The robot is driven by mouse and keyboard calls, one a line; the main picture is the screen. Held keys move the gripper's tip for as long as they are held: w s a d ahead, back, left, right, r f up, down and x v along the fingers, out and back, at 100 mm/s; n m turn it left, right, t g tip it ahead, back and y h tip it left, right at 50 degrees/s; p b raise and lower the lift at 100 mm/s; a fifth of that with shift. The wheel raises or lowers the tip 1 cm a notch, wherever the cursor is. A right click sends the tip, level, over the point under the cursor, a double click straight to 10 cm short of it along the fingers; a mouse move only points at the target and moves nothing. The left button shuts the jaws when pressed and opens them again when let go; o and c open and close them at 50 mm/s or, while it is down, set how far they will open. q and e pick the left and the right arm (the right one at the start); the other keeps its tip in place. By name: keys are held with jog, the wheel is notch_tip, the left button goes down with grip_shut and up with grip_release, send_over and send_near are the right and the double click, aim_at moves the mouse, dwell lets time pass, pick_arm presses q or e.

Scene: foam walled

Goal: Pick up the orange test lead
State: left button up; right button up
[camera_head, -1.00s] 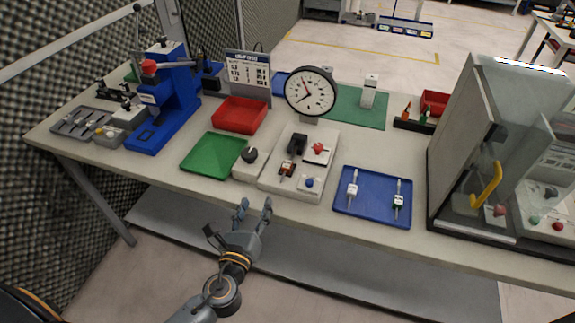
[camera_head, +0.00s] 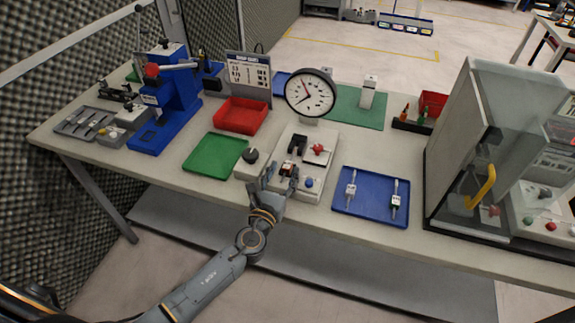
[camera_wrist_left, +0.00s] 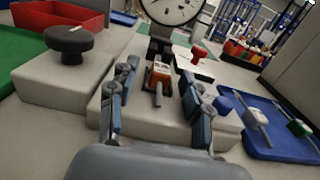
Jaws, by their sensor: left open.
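A small orange-red block with a pale label and a grey pin (camera_head: 286,168) sits in front of a black holder on the light grey test unit (camera_head: 318,185). It looks like the orange test lead, though no cable shows. My left gripper (camera_head: 280,180) is open at the unit's front edge, fingers pointing at the block. In the left wrist view the orange block (camera_wrist_left: 161,73) shows between and beyond the two fingers of the left gripper (camera_wrist_left: 160,82). I see no contact. My right gripper is not in view.
A red knob (camera_head: 318,148) and a blue button (camera_head: 309,182) stand right of the block, and a black knob (camera_head: 250,155) left. A dial gauge (camera_head: 311,93) rises behind. A blue tray (camera_head: 371,208) with two labelled pieces lies right, a green tray (camera_head: 215,156) left.

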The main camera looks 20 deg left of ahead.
aim_at(285, 170)
pick_arm(q)
jog(key=shift+w+d, duration=0.2)
jog(key=shift+w, duration=1.35)
jog(key=shift+s, duration=0.1)
jog(key=shift+c, duration=0.9)
grip_shut()
